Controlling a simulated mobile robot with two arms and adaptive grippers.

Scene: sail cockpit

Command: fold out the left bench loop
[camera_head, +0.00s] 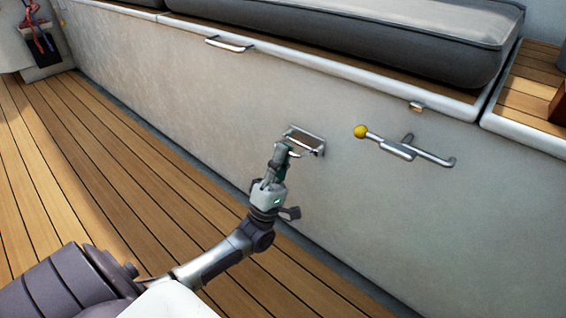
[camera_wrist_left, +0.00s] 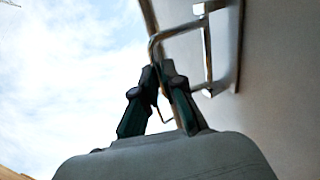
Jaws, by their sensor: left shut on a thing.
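The bench loop (camera_head: 309,134) is a small metal loop on the pale bench front, right of centre in the head view. My left gripper (camera_head: 284,150) is at its near left part, with its fingers shut on the loop. In the left wrist view the loop's bent bar (camera_wrist_left: 178,29) runs from beside the fingertips (camera_wrist_left: 161,72) toward its mount on the wall. The loop stands out from the wall there. The fingers hide part of the loop in the head view. My right gripper is in neither view.
A metal lever with a yellow knob (camera_head: 360,131) is on the wall right of the loop. A rail handle (camera_head: 229,44) and small latch (camera_head: 416,106) sit near the bench edge. A grey cushion (camera_head: 350,35) lies on top. The plank floor (camera_head: 90,170) is clear.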

